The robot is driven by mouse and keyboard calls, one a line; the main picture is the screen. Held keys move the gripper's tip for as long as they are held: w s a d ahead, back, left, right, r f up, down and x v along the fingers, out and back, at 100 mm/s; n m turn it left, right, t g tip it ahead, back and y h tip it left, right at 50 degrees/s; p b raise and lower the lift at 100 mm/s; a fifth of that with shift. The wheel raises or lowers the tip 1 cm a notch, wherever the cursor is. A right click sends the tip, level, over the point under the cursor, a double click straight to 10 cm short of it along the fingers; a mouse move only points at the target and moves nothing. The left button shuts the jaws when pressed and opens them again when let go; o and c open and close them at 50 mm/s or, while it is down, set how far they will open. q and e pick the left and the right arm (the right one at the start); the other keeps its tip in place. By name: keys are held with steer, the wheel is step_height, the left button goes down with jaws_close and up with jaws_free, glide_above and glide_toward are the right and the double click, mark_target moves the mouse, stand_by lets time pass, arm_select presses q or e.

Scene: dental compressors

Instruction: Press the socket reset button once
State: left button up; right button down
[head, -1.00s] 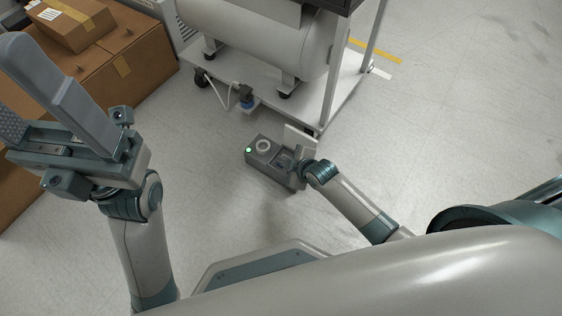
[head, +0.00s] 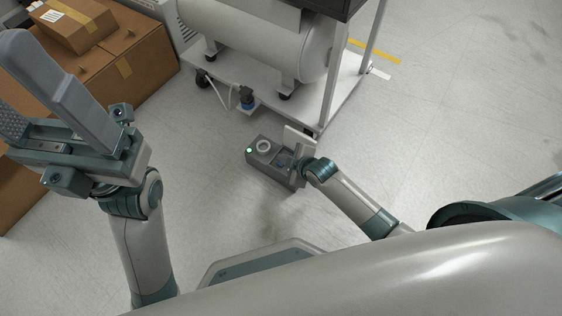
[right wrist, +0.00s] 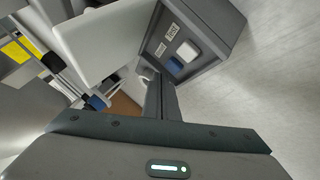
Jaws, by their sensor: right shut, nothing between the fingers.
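The grey socket box (head: 262,165) stands on the floor with a green light, a round white-rimmed socket and a raised white flap (head: 299,140). My right gripper (head: 298,164) is shut and empty at the box's right end, by the flap. Its closed fingers (right wrist: 160,88) point close to the blue button; contact cannot be told. My left gripper (head: 38,95) is open and empty, raised far left.
A wheeled cart (head: 270,92) carrying a white tank (head: 255,35) stands just behind the box. Cardboard boxes (head: 130,62) are stacked at the upper left. The floor (head: 450,130) to the right is clear.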

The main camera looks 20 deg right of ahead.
step_height(320, 180, up, 5)
steer(key=p, duration=0.5)
stand_by(1.0)
